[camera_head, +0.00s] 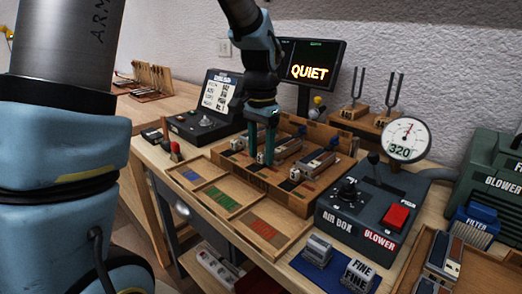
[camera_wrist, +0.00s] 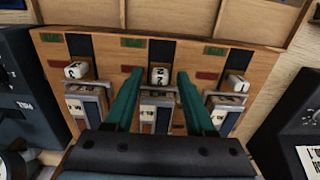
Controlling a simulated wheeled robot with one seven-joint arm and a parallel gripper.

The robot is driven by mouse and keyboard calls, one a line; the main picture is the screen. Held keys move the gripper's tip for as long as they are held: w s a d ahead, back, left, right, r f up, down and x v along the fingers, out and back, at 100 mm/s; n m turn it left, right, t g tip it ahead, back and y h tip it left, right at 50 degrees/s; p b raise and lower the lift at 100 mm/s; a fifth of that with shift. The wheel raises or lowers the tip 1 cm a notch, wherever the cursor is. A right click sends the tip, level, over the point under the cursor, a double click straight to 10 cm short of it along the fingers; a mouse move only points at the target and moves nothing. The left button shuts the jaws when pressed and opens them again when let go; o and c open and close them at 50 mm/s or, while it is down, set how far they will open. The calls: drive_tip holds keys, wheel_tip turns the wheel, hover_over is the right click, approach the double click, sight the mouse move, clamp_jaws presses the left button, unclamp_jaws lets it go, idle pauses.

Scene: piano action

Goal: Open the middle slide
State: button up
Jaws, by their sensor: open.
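The wooden slide board (camera_wrist: 215,55) holds three metal slides side by side, each with a white numbered cube. The middle slide (camera_wrist: 155,112) lies between my fingers in the wrist view, with its cube marked 2 (camera_wrist: 160,76) at its far end. My gripper (camera_wrist: 159,74) is open, one teal finger on each side of that cube, with gaps visible on both sides. In the head view my gripper (camera_head: 261,160) points down into the wooden box (camera_head: 296,205). My fingers partly hide the middle slide there.
The left slide (camera_wrist: 83,105) and right slide (camera_wrist: 226,108) flank my fingers closely. The air box (camera_head: 362,215) with a red button stands right of the wooden box, below a round gauge (camera_head: 405,139). A tray of coloured strips (camera_head: 228,203) lies in front. A screen (camera_head: 310,68) reads QUIET.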

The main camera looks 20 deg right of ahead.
drive_tip(key=shift+c, duration=0.2)
clamp_jaws()
idle(0.3)
idle(0.9)
